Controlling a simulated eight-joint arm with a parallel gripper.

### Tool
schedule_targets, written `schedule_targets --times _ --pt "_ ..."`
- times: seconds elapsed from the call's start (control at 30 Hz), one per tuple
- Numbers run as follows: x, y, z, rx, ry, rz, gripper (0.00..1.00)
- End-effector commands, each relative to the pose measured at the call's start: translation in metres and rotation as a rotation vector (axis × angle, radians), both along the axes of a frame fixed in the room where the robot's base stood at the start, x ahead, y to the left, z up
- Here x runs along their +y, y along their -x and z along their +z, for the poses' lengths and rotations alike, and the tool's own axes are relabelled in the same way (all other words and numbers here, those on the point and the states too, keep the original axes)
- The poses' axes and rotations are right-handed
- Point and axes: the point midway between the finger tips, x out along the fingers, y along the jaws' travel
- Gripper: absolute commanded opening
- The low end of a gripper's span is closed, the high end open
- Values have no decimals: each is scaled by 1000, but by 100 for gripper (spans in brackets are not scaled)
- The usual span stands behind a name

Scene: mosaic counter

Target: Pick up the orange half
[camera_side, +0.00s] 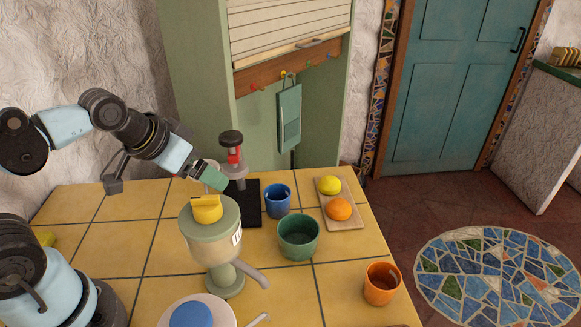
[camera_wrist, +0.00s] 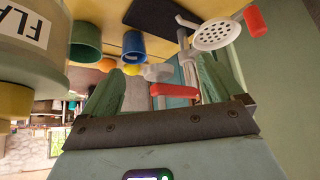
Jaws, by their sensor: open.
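The orange piece of fruit (camera_side: 338,209) rests on a small pale board (camera_side: 349,222) at the right side of the tiled counter. Its rounded skin shows; I cannot see a cut face. It also appears small in the wrist view (camera_wrist: 107,65), beyond the cups. My gripper (camera_side: 215,178) has green fingers and is up to the left of the fruit, well apart from it, beside the press. In the wrist view the fingers of my gripper (camera_wrist: 160,75) are spread. I see nothing held between them; a red handle (camera_wrist: 175,90) shows in the gap.
A yellow lemon (camera_side: 330,185) lies behind the orange. A blue cup (camera_side: 277,198) and green bowl (camera_side: 298,237) stand left of the board. A press (camera_side: 232,152) stands on a black mat (camera_side: 249,212).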

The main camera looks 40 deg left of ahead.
Motion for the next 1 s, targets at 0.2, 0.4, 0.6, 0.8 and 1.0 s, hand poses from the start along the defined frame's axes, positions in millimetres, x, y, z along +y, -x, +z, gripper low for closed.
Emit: schedule_targets --times 0.2,0.4,0.6,0.8,1.0 --pt "0 0 0 1 0 0 93" --pt "0 0 0 1 1 -1 93" --pt "0 0 0 1 1 -1 73" --pt "0 0 0 1 0 0 71" --pt "0 0 5 0 1 1 71"
